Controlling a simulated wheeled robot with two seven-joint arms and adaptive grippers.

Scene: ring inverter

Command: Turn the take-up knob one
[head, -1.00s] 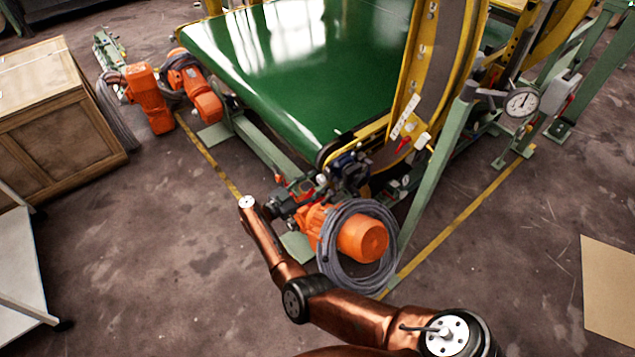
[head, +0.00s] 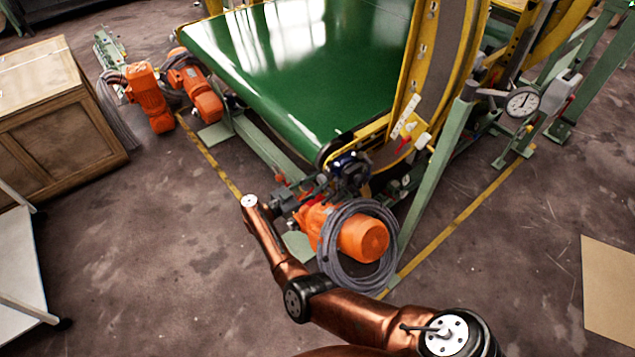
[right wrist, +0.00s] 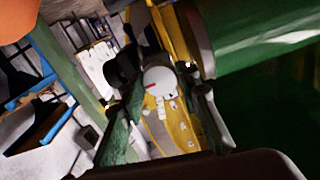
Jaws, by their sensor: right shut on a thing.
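The take-up knob shows in the right wrist view as a pale round disc (right wrist: 160,82) with a red mark on its left part. It sits in front of a yellow plate. My right gripper (right wrist: 158,68) has its dark fingers on both sides of the knob and is shut on it. In the head view the right gripper (head: 348,167) is a small dark shape at the near corner of the green belt (head: 300,65), beside the yellow frame. The knob cannot be made out there. My left gripper is in neither view.
An orange motor (head: 362,238) with a coiled grey cable (head: 330,262) stands just below the gripper. A green slanted post (head: 435,180) rises to its right. A dial gauge (head: 522,102) is farther right. A wooden crate (head: 60,140) stands left.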

